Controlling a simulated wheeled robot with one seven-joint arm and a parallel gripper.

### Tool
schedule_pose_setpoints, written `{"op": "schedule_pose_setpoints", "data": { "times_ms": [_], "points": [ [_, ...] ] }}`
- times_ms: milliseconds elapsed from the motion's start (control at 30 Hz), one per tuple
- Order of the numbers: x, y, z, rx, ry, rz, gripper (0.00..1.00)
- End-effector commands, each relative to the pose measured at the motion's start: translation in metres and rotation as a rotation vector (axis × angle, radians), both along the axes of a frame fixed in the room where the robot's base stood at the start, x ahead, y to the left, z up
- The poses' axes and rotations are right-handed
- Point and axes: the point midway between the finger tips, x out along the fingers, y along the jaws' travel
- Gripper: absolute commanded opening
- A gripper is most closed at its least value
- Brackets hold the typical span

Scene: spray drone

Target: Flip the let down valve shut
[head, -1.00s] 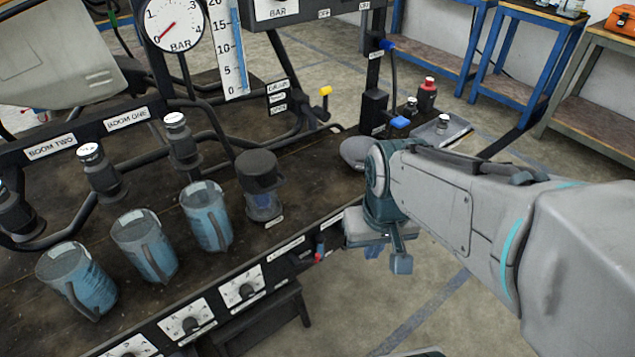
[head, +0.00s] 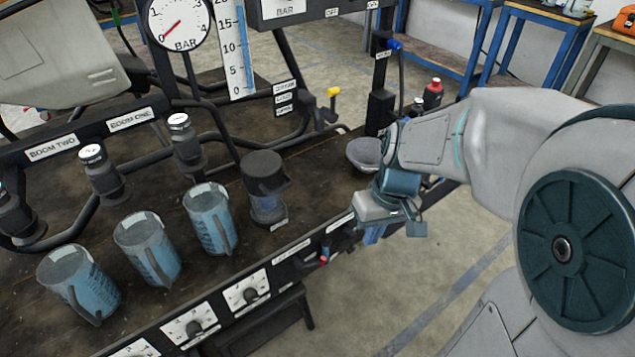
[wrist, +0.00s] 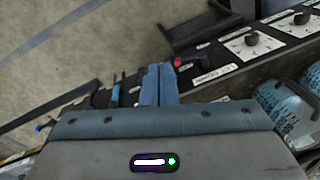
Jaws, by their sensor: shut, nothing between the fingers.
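My gripper (head: 374,236) is just off the bench's front edge in the head view, pointing down. In the wrist view its two blue fingers (wrist: 158,84) lie together with nothing between them. A small red-tipped part (head: 323,259) sits on the bench's front panel, left of the gripper. It also shows in the wrist view (wrist: 178,62), close beyond the fingertips. A yellow-handled valve (head: 332,93) stands at the back of the bench, and a blue handle (head: 394,44) is on the black post.
Blue measuring jugs (head: 211,222) stand along the bench, with a dark-capped clear cup (head: 265,187) beside them. A grey bowl (head: 364,153) is behind my gripper. Dials (head: 246,292) line the front panel. The floor right of the bench is open.

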Motion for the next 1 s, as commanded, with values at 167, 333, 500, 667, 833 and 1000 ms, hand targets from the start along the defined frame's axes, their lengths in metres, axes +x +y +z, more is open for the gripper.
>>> {"op": "schedule_pose_setpoints", "data": {
  "times_ms": [167,333,500,667,833,1000],
  "points": [
    [0.040,0.017,-0.026,0.150,0.022,0.149,0.00],
    [0.063,0.028,-0.038,0.257,0.000,0.239,0.00],
    [0.071,0.032,-0.041,0.297,-0.014,0.272,0.00],
    [0.072,0.032,-0.041,0.298,-0.015,0.274,0.00],
    [0.071,0.033,-0.042,0.298,-0.014,0.274,0.00],
    [0.070,0.039,-0.056,0.298,-0.012,0.275,0.00]
  ]
}}
